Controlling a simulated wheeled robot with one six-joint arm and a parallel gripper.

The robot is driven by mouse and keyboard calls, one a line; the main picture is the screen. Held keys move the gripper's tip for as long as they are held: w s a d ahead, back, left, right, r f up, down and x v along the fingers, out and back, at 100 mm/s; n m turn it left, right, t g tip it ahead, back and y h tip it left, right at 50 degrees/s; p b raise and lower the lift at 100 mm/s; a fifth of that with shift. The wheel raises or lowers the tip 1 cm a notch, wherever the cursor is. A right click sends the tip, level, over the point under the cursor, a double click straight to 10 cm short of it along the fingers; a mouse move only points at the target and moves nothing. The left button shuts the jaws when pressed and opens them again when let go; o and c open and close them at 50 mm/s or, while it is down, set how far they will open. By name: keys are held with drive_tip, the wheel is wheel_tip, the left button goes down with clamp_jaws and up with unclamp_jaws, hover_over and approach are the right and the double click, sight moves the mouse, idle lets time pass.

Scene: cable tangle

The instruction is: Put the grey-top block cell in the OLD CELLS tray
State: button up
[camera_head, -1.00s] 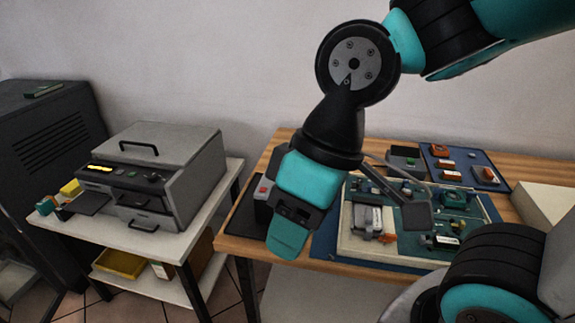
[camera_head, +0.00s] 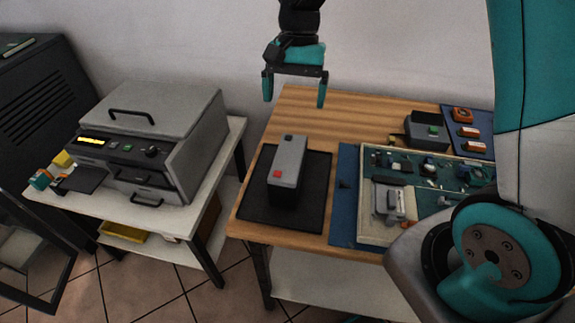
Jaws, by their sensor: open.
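The grey-top block cell (camera_head: 289,160) stands on a black mat (camera_head: 256,207) at the left of the wooden table. It has a dark body and a grey top with a red square at the near end and a black one at the far end. My gripper (camera_head: 295,92) is open and empty, fingers pointing down, beyond the cell near the table's back edge and apart from it. No OLD CELLS label is readable. A yellow tray (camera_head: 122,232) on the left stand's lower shelf is partly hidden; I cannot tell if it is that tray.
A grey machine (camera_head: 150,140) with handles stands on the white stand at left. Right of the mat is a cream-framed circuit board (camera_head: 415,190) on a blue mat. A dark box (camera_head: 426,132) stands behind it. Bare wood lies behind the cell. My arm hides the right side.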

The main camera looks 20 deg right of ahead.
sight(289, 155)
drive_tip(key=x, duration=1.1)
drive_tip(key=shift+a+f, duration=0.15)
drive_tip(key=shift+f, duration=0.15)
drive_tip(key=p+x, duration=0.1)
drive_tip(key=x, duration=0.4)
drive_tip(key=shift+w+f, duration=0.1)
drive_tip(key=shift+f, duration=0.05)
drive_tip(key=shift+c, duration=0.2)
drive_tip(key=shift+w, duration=0.1)
clamp_jaws()
